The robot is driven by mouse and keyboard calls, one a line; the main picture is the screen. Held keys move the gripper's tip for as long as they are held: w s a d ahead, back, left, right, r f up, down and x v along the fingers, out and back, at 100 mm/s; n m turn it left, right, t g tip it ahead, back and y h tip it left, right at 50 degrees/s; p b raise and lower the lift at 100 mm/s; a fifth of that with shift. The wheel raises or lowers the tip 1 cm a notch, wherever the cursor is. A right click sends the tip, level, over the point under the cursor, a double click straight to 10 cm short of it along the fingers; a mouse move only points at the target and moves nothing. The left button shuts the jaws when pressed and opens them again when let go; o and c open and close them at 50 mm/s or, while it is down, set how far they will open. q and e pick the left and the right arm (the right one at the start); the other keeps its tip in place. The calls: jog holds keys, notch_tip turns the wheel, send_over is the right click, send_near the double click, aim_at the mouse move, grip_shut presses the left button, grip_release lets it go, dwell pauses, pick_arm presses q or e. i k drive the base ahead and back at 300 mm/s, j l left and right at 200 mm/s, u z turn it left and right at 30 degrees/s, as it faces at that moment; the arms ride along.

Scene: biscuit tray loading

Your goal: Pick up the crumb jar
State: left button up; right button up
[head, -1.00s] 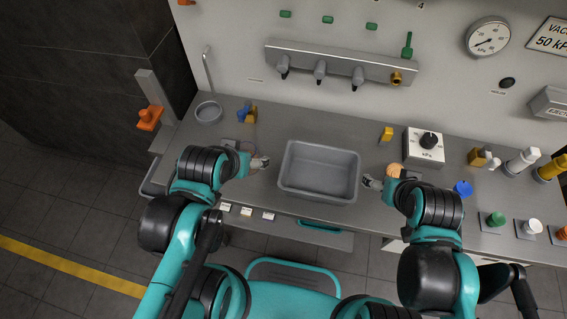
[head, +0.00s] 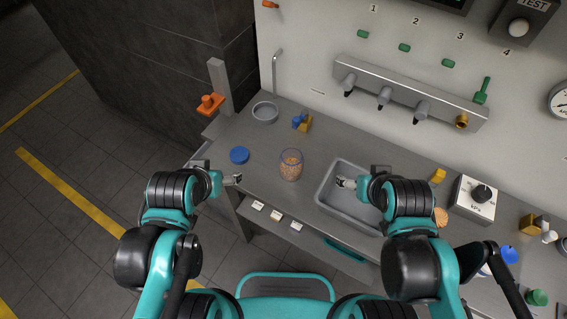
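The crumb jar (head: 291,165) is a clear jar with tan crumbs in it. It stands upright on the grey bench, left of the grey bin, with no gripper touching it. My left gripper (head: 232,178) is left of the jar, near the bench's front edge; it looks open and empty. My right gripper (head: 348,182) is right of the jar, above the grey bin; it also looks open and empty. A round blue lid (head: 239,155) lies flat on the bench, left of the jar.
The grey bin (head: 328,196) stands close to the jar's right. A grey post with an orange piece (head: 210,104) rises at the bench's left end. Bare bench lies around the jar.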

aim_at(292, 161)
jog(key=j+z, duration=0.25)
jog(key=z, duration=0.15)
jog(key=j+z, duration=0.25)
jog(key=z, duration=0.15)
jog(key=j+z, duration=0.2)
jog(key=z, duration=0.2)
jog(key=k+j+z, duration=0.1)
jog(key=j, duration=0.3)
jog(key=k+j, duration=0.1)
jog(key=j, duration=0.35)
jog(key=k+j+z, duration=0.15)
jog(key=j, duration=0.25)
jog(key=k+j, duration=0.1)
jog(key=j, duration=0.3)
jog(key=k+j+z, duration=0.15)
jog(key=j, duration=0.25)
